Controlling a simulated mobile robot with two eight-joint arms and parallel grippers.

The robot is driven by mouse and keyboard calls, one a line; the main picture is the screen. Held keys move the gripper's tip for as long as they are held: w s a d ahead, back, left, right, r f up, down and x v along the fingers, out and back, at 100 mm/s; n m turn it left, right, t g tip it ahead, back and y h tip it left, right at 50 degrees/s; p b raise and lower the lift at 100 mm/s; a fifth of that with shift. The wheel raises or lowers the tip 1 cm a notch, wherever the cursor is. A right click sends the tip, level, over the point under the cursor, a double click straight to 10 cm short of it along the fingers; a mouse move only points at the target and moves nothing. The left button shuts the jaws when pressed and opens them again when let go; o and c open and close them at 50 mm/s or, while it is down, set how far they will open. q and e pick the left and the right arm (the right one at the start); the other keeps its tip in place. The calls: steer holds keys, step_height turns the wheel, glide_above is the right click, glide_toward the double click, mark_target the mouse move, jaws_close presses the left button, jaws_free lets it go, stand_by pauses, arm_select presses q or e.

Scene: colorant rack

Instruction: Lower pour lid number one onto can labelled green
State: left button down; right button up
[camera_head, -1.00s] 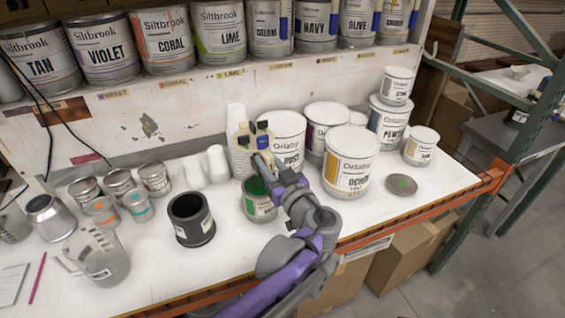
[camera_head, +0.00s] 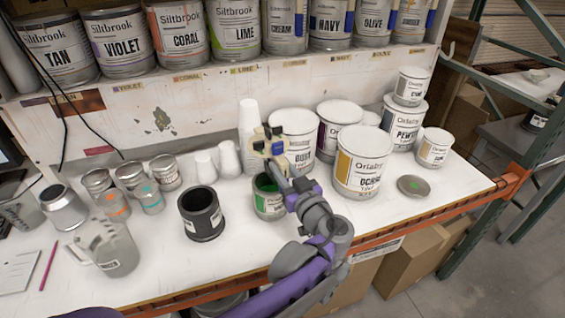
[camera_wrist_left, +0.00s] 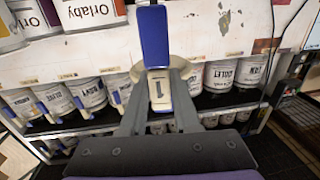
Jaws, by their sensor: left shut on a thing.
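The can labelled green (camera_head: 269,207) stands on the bench, open, with green showing inside and a green label. My left gripper (camera_head: 274,147) is shut on a cream pour lid (camera_head: 258,148) with a blue part, holding it above and slightly behind the can's mouth. The lid appears apart from the can. In the left wrist view, the lid (camera_wrist_left: 160,92) bears a "1" between my gripper fingers (camera_wrist_left: 158,100), with its blue part (camera_wrist_left: 155,38) pointing up. The green can cannot be made out there. My right gripper is not in view.
A white-lidded can (camera_head: 358,165) and other Orlaby cans crowd the right. Stacked white cups (camera_head: 249,122) stand behind the green can. A dark open pot (camera_head: 201,215) stands to its left. A flat grey lid (camera_head: 414,186) lies at right. The front bench is fairly clear.

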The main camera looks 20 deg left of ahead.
arm_select(q)
steer(key=b, duration=0.3)
glide_above(278, 196)
steer(key=v, duration=0.3)
step_height(278, 196, down, 6)
steer(key=shift+s+f, duration=0.1)
steer(key=shift+f, duration=0.1)
steer(key=shift+f+b, duration=1.4)
steer(key=shift+f, duration=1.25)
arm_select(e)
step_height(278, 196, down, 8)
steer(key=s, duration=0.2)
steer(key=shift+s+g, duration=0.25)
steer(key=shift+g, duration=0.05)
arm_select(q)
steer(key=shift+f, duration=0.6)
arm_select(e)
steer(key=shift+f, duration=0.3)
arm_select(q)
steer(key=c, duration=0.6)
jaws_free()
steer(key=shift+o, duration=0.2)
steer(key=b+v, duration=0.1)
steer(key=v, duration=0.9)
steer(key=shift+s+d, duration=0.25)
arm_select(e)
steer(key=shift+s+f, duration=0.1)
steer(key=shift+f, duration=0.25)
